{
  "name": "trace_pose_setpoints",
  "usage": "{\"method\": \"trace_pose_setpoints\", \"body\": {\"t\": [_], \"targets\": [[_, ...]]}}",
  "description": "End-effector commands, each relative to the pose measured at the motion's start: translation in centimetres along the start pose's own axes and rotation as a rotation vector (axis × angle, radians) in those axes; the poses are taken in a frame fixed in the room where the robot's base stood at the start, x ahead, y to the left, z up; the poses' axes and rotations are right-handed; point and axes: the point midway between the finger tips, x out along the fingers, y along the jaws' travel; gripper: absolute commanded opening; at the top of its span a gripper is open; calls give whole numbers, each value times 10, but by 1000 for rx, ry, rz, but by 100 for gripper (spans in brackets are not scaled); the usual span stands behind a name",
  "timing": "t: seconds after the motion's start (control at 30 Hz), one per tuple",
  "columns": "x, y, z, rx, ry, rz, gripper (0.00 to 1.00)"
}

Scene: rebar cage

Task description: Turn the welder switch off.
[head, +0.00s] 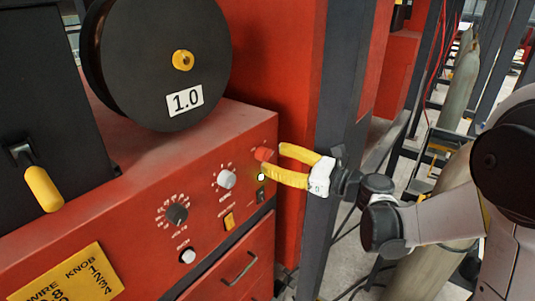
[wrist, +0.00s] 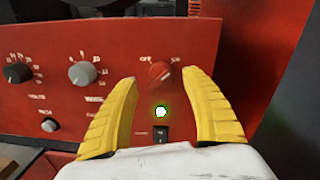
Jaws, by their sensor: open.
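The welder's red rotary switch (head: 263,154) is at the right end of the red front panel. In the wrist view the red switch (wrist: 160,74) sits under small labels that seem to read OFF at left and ON at right. Its handle seems tilted toward the right label, though this is hard to tell. A lamp (wrist: 161,112) below it glows white-green. My gripper (head: 274,161) has yellow fingers spread open in front of the switch. In the wrist view my gripper (wrist: 161,76) has one finger on each side of it. Contact cannot be told.
A black rocker switch (wrist: 161,134) is below the lamp. A dark post (head: 335,110) stands close to the right. A black spool (head: 150,60) sits on top.

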Motion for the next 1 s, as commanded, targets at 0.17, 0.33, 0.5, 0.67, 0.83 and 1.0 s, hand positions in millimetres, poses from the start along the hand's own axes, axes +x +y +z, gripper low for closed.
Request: {"method": "trace_pose_setpoints", "body": {"t": [0.17, 0.33, 0.5, 0.67, 0.83, 1.0], "targets": [[24, 0, 0, -1, 0, 2, 56], [31, 0, 0, -1, 1, 1, 56], [31, 0, 0, -1, 1, 0, 56], [31, 0, 0, -1, 1, 0, 21], [30, 0, 0, -1, 1, 0, 2], [30, 0, 0, -6, 1, 0, 2]]}}
